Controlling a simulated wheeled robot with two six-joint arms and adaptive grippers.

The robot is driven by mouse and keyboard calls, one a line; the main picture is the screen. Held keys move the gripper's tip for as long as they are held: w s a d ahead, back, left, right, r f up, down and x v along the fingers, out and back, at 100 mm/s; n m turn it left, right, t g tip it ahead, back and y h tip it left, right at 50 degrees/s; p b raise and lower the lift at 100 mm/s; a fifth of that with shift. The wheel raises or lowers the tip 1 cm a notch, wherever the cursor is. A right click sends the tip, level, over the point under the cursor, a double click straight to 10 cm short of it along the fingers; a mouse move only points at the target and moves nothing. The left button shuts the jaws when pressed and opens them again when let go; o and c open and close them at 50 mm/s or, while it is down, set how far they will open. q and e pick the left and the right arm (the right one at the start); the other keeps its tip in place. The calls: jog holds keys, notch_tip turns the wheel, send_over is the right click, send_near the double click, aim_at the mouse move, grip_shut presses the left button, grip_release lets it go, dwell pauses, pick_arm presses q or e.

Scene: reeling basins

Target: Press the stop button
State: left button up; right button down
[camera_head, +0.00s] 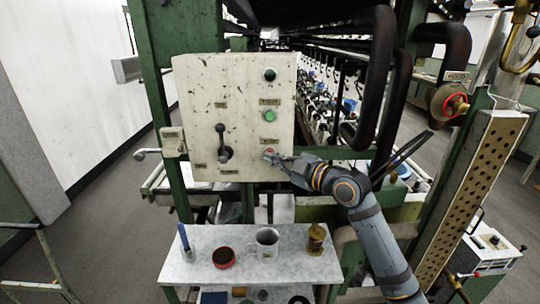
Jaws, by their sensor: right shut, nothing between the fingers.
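The control panel (200,100) is a stained cream box on a green frame. A red button (269,150), the lowest of the column on its right side, is partly hidden by my right gripper. My right gripper (271,157) is shut and empty, its tips at the lower edge of the red button; I cannot tell whether they touch it. A green button (269,115) and a dark green lamp or button (270,74) are above it. The labels are too small to read. My left gripper is not in view.
A black lever (223,145) sticks out left of the buttons. Below, a small table (200,240) holds a red-rimmed bowl (223,257), a mug (267,242), a brass-coloured tin (316,239) and a blue-handled tool (184,238). Dark pipes (378,80) stand close on the right.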

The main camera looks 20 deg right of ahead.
jog(key=shift+s+a, duration=0.15)
jog(key=shift+s, duration=0.5)
jog(key=s, duration=0.2)
jog(key=s+a, duration=0.1)
jog(key=s, duration=0.1)
jog(key=shift+s+a, duration=0.2)
jog(key=shift+s, duration=0.2)
